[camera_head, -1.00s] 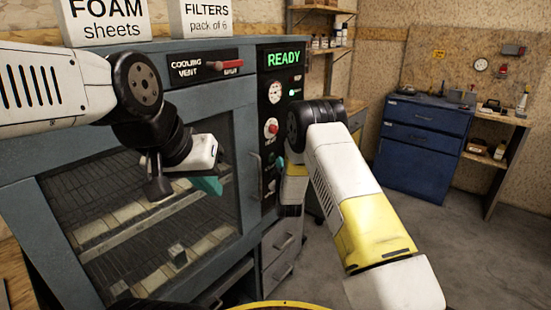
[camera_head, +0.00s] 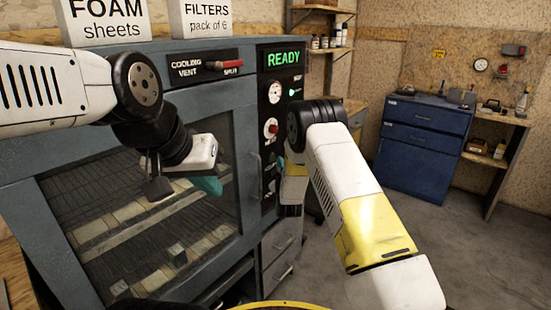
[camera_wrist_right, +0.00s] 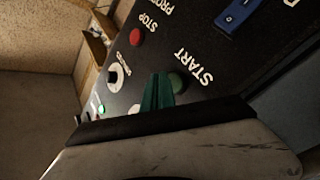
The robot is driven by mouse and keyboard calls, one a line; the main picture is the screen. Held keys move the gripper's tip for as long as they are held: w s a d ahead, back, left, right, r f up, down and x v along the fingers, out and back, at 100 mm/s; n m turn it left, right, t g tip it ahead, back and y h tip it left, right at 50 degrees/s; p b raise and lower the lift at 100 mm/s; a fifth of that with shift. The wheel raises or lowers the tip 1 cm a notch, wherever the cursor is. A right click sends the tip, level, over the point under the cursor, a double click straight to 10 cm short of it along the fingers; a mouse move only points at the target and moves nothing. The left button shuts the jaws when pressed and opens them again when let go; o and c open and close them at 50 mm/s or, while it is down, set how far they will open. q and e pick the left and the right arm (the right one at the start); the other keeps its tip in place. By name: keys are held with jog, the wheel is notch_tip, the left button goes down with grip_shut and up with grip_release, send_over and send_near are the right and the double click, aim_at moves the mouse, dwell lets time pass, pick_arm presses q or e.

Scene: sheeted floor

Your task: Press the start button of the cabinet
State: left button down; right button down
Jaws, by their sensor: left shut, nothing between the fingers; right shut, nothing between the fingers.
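The grey cabinet (camera_head: 215,105) has a black control panel with a lit green READY display (camera_head: 284,57). In the right wrist view the green start button (camera_wrist_right: 177,82) sits beside the word START. My right gripper (camera_wrist_right: 158,92) is shut and empty, its teal fingertips right beside the button and partly overlapping it in view. I cannot tell whether they touch. In the head view my right arm hides the lower panel and the start button. My left gripper (camera_head: 207,185) is shut and empty in front of the cabinet's glass door (camera_head: 110,215).
A red stop button (camera_wrist_right: 136,37), a black knob (camera_wrist_right: 115,77) and a blue rocker switch (camera_wrist_right: 238,15) are close to the start button. A red-handled vent slider (camera_head: 222,65) is above the door. A blue drawer cabinet (camera_head: 422,145) stands at the back right, with open floor before it.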

jog(key=shift+w+a, duration=0.1)
dwell(0.5)
jog(key=shift+w+a, duration=0.15)
jog(key=shift+a, duration=0.1)
jog(key=shift+w+a, duration=0.25)
jog(key=shift+a, duration=0.05)
dwell(0.7)
dwell(0.3)
jog(key=shift+s+d, duration=0.5)
jog(key=shift+d, duration=0.1)
jog(key=shift+s+d, duration=0.75)
jog(key=shift+d, duration=0.3)
jog(key=shift+s+d, duration=0.7)
jog(key=shift+d, duration=0.3)
